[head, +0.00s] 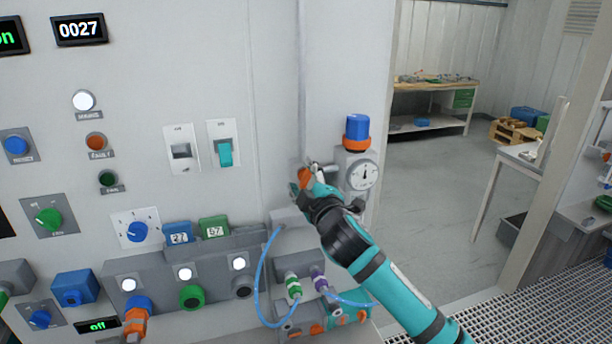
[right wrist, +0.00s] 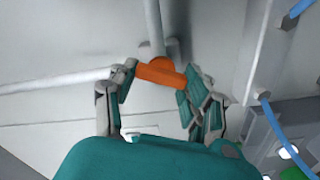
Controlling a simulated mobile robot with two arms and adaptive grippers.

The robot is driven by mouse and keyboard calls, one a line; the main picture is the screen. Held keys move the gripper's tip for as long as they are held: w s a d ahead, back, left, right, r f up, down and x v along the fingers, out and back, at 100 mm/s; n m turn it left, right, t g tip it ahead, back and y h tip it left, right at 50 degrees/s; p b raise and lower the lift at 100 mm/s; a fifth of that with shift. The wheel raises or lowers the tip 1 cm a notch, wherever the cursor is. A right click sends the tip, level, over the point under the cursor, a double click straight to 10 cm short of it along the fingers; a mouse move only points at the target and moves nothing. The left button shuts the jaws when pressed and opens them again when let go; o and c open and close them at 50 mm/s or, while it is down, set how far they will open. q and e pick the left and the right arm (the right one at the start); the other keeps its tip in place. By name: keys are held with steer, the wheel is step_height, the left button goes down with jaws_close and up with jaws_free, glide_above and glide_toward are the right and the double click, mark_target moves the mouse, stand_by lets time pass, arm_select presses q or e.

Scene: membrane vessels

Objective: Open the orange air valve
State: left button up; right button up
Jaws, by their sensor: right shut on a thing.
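The orange air valve handle (right wrist: 160,74) lies crosswise between my right gripper's fingers (right wrist: 155,85) in the right wrist view, in front of a grey pipe (right wrist: 153,28). My right gripper is shut on the handle, with a teal finger pad at each end of it. In the head view the orange handle (head: 304,176) shows just past the fingertips of my right gripper (head: 301,184), beside a round gauge (head: 362,174). The fingers partly cover the handle there. My left gripper is not in view.
A blue-topped unit (head: 356,132) stands above the gauge. A panel with switches, knobs and lamps (head: 138,231) fills the left. Blue hoses (head: 262,283) loop below the gripper. An open doorway with grey floor (head: 430,170) lies to the right.

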steer(key=shift+f+n, duration=0.1)
steer(key=shift+n, duration=1.4)
steer(key=o, duration=1.2)
steer(key=v, duration=1.2)
